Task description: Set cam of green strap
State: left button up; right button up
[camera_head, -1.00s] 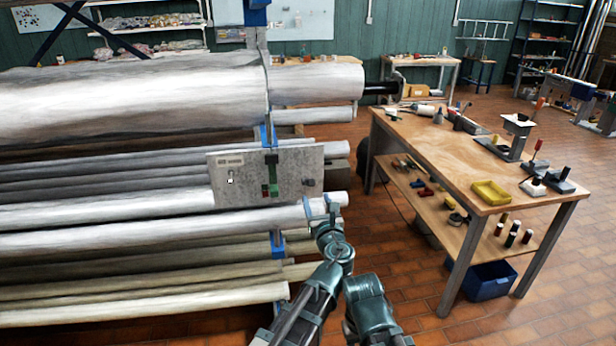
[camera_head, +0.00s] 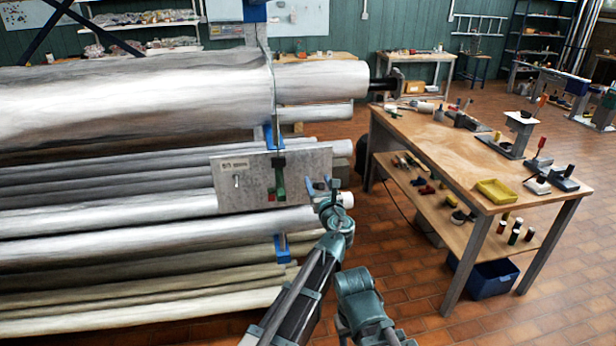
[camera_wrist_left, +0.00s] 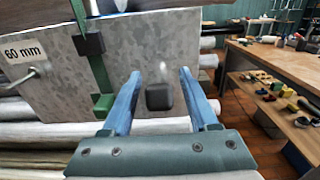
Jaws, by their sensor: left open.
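A grey metal plate (camera_head: 232,190) stands upright against the pipe rack. The green strap (camera_head: 280,181) runs down its face; in the left wrist view the strap (camera_wrist_left: 101,75) passes a black buckle (camera_wrist_left: 89,44) and ends in a green block (camera_wrist_left: 103,106). A dark square block (camera_wrist_left: 159,97), which may be the cam, sits on the plate right of the strap. My left gripper (camera_head: 321,186) is at the plate's right end. In the left wrist view its blue fingers (camera_wrist_left: 160,75) are open, one on each side of the dark block, with gaps. My right gripper is not in view.
A "60 mm" label (camera_wrist_left: 24,52) and a metal hook (camera_wrist_left: 22,79) are on the plate's left part. Long pipes (camera_head: 120,228) fill the rack behind and below. A wooden workbench (camera_head: 440,150) with tools and a yellow tray (camera_head: 497,191) stands right, with open floor between.

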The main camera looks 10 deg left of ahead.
pick_arm(q)
jog(key=shift+x, duration=0.95)
grip_shut()
dwell(0.7)
